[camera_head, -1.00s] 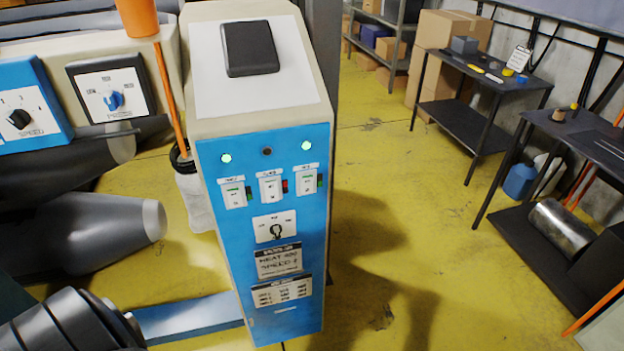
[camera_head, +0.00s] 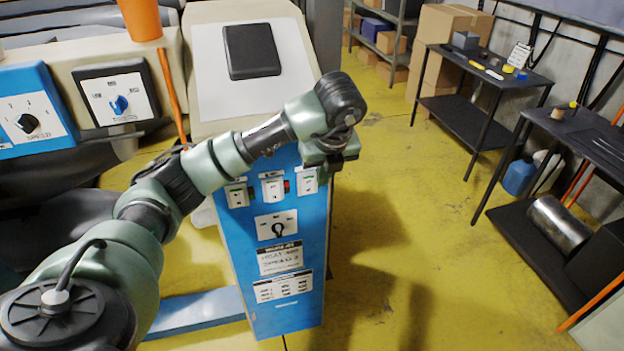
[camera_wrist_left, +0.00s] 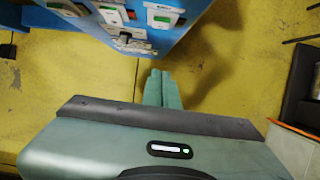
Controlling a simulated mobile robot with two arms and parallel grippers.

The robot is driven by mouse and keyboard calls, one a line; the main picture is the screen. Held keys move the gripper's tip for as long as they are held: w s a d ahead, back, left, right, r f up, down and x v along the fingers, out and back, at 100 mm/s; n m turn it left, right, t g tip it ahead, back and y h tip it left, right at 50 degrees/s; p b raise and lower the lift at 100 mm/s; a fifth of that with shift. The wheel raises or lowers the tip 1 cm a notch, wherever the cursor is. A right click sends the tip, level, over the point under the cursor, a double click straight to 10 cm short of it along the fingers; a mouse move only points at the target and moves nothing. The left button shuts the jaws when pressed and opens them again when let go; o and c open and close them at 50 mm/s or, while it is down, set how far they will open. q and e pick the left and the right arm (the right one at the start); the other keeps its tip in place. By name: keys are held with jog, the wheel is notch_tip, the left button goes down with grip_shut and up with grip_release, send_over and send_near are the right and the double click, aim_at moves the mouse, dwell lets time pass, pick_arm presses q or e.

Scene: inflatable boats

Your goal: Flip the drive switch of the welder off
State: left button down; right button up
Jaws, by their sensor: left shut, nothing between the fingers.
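The welder's control cabinet (camera_head: 230,240) has a blue front panel with three small rocker switches in a row: left (camera_head: 237,193), middle (camera_head: 273,187) and right (camera_head: 308,180). Their labels are too small to read, so I cannot tell which is the drive switch. A red patch shows beside the middle one. My left arm crosses the panel's top and hides the indicator lights. My left gripper (camera_head: 330,160) is shut and empty, just above the right switch; I cannot tell whether it touches. In the left wrist view, its closed fingers (camera_wrist_left: 162,90) show below the blue panel. My right gripper is not in view.
A rotary selector (camera_head: 278,229) sits below the switches. Speed (camera_head: 28,123) and another dial box (camera_head: 117,97) stand at left. Black tables (camera_head: 480,75) with tools stand at right. The yellow floor (camera_head: 400,220) between is clear.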

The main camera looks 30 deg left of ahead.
aim_at(313, 181)
pick_arm(q)
jog(key=shift+a+r, duration=0.25)
jog(key=shift+f, duration=0.1)
jog(key=w+a+f+p, duration=0.1)
jog(key=f+p, duration=0.1)
jog(key=w+a+f+p, duration=0.2)
jog(key=f, duration=0.1)
jog(key=w+a+f+p, duration=0.1)
jog(key=a+f, duration=0.1)
jog(key=f, duration=0.1)
jog(key=shift+w+f+p, duration=0.15)
jog(key=shift+f+p, duration=0.1)
jog(key=shift+p, duration=0.15)
jog(key=shift+w+a+f, duration=0.1)
jog(key=shift+w+a, duration=0.25)
jog(key=shift+w, duration=0.05)
